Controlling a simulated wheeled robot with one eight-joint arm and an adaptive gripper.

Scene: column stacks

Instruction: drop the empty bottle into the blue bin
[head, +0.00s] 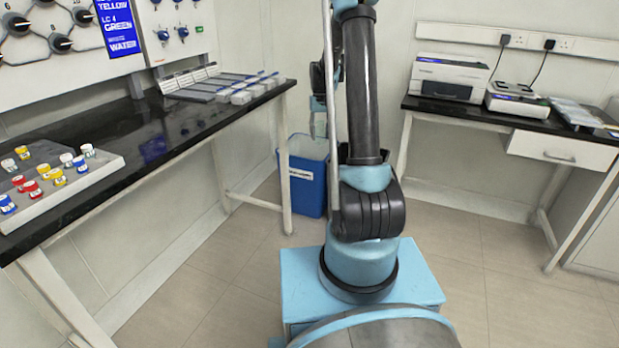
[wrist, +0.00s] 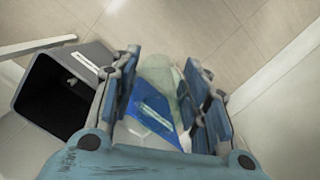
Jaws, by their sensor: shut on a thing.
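The blue bin (head: 307,190) stands on the floor beyond the left bench, with a white label on its front and a pale inside. My gripper (head: 318,98) is over the bin's right side in the head view, partly hidden by my arm. It is shut on the pale, see-through bottle (head: 319,124), which hangs at about the bin's rim in that view. In the wrist view the bottle (wrist: 160,72) is between the two fingers of my gripper (wrist: 165,92). A blue labelled wall of the bin (wrist: 150,108) shows behind it. The bottle's exact height above the bin is unclear.
A grey bin (wrist: 35,112) with a dark inside is left of my gripper in the wrist view. The left bench (head: 150,128) holds a tray (head: 95,180) of small capped vials. The right bench (head: 470,112) holds a printer-like device (head: 449,78).

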